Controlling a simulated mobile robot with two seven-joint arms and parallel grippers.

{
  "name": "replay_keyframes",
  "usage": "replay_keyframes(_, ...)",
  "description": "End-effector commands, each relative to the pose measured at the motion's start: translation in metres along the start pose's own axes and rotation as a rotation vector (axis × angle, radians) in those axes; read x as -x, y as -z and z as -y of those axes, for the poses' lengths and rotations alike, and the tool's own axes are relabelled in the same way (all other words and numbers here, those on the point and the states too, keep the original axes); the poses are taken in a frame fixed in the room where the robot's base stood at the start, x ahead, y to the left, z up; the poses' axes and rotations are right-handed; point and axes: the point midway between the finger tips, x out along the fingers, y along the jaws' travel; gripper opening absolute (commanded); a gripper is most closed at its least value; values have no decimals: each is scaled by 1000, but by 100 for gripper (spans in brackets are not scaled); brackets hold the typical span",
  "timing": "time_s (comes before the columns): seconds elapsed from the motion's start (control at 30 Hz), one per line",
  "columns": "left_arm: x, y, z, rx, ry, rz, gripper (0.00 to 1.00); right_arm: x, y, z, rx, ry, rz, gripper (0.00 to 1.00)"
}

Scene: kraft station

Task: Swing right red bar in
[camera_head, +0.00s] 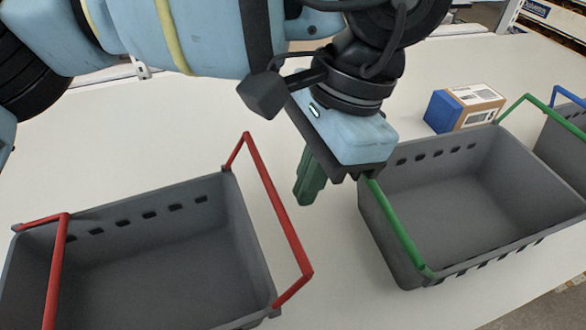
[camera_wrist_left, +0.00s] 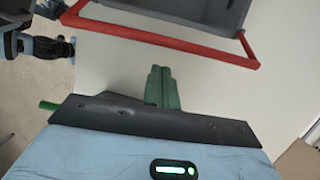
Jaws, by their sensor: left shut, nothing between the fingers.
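The right red bar (camera_head: 279,212) is on the right end of a grey crate (camera_head: 247,237). It stands up and leans outward past the crate's right wall, over the table. My left gripper (camera_head: 304,197) has green fingers that are shut and empty. It is over the table just right of the right red bar, between the two crates, and looks apart from the bar. In the left wrist view the red bar (camera_wrist_left: 165,42) runs across in front of the shut fingers (camera_wrist_left: 161,72), with a gap of white table between. My right gripper is not clearly seen.
The left red bar (camera_head: 57,272) is at that crate's left end. A second grey crate (camera_head: 405,268) with green bars (camera_head: 402,232) stands close on the right. A blue-and-brown box (camera_head: 464,108) lies behind it. The white table (camera_head: 335,290) is clear between the crates.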

Motion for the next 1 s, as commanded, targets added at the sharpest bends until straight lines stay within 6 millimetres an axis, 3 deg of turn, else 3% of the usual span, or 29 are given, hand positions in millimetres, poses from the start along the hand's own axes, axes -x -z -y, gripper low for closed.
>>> replay_keyframes(0.1, 9, -14, 0, 2, 7, -2, 0, 4, 10, 0, 1, -1, -18, 0)
replay_keyframes(0.3, 10, -22, 0, 0, 2, 0, 0, 6, 9, 0, 1, -2, -16, 0)
replay_keyframes(1.0, 12, -16, -4, -1, 0, -87, 0, 4, -3, 0, 1, -1, 7, 0)
